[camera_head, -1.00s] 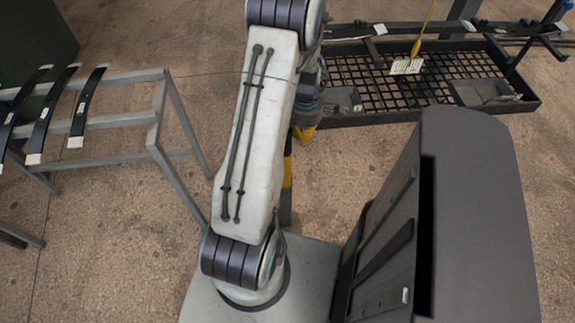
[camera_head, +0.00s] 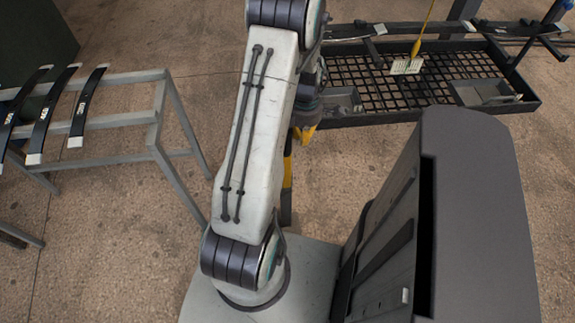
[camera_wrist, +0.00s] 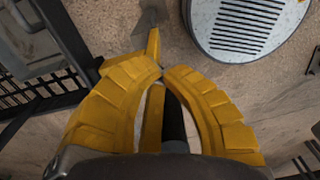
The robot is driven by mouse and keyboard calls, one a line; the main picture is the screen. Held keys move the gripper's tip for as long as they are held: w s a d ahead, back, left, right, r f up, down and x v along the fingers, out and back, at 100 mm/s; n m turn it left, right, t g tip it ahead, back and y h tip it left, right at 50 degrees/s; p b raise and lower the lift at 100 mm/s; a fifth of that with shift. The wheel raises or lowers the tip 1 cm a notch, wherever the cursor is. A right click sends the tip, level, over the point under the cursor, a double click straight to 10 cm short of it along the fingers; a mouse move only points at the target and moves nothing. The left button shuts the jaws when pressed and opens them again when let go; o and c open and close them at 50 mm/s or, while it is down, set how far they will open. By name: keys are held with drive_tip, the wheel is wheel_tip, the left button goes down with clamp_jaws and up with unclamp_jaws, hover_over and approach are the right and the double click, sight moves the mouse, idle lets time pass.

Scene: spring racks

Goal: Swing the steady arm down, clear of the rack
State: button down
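My gripper (camera_wrist: 162,72) has two thick yellow curved fingers, and their tips meet or nearly meet in the wrist view. In the head view my gripper (camera_head: 304,133) shows only partly, as yellow behind my arm. A narrow yellow-and-dark bar (camera_head: 287,178), which looks like the steady arm, hangs about upright just below it. In the wrist view a yellow bar (camera_wrist: 152,118) and a dark length beside it show between the fingers. More yellow bar shows past the fingertips. I cannot tell whether the fingertips touch the bar. The bar's upper end is hidden behind my arm.
A rack with a black mesh tray (camera_head: 385,116) stands at the back right; a yellow rod (camera_head: 428,22) with a pale tag hangs over it. A grey stand (camera_head: 160,110) at the left bears several dark curved springs (camera_head: 44,115). Bare floor lies between them.

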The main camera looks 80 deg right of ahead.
drive_tip(key=shift+w, duration=0.15)
drive_tip(key=w+a+b, duration=0.1)
drive_tip(key=w+a, duration=0.4)
drive_tip(key=w, duration=0.7)
drive_tip(key=w+a+b, duration=0.1)
drive_tip(key=w+a, duration=0.4)
drive_tip(key=w, duration=0.7)
drive_tip(key=shift+w, duration=0.3)
idle(4.9)
drive_tip(key=shift+w, duration=0.1)
